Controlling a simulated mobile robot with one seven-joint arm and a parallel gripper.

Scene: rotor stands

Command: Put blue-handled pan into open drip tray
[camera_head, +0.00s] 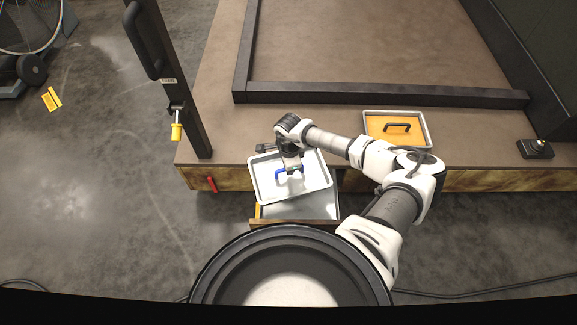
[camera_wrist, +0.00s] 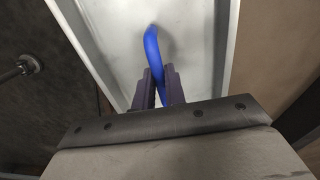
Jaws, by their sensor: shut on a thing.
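The blue-handled pan (camera_head: 312,188) is a shallow white rectangular pan with a raised rim and a blue bar handle (camera_head: 280,174). My gripper (camera_head: 293,170) is shut on the blue handle. In the wrist view, the two dark fingers (camera_wrist: 160,88) close around the handle (camera_wrist: 152,45), with the white pan (camera_wrist: 190,35) behind it. The pan looks slightly turned and overlaps the bench's front edge. Below it in the picture, an open drawer-like tray (camera_head: 300,209) sticks out from the bench front, partly covered by the pan. I cannot tell whether pan and tray touch.
A second pan with an orange inside and dark handle (camera_head: 398,127) sits on the bench (camera_head: 221,110) to the right. A dark post (camera_head: 180,85) with a yellow-handled part stands left. A red handle (camera_head: 212,184) is on the bench front. A small black block (camera_head: 535,149) lies far right.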

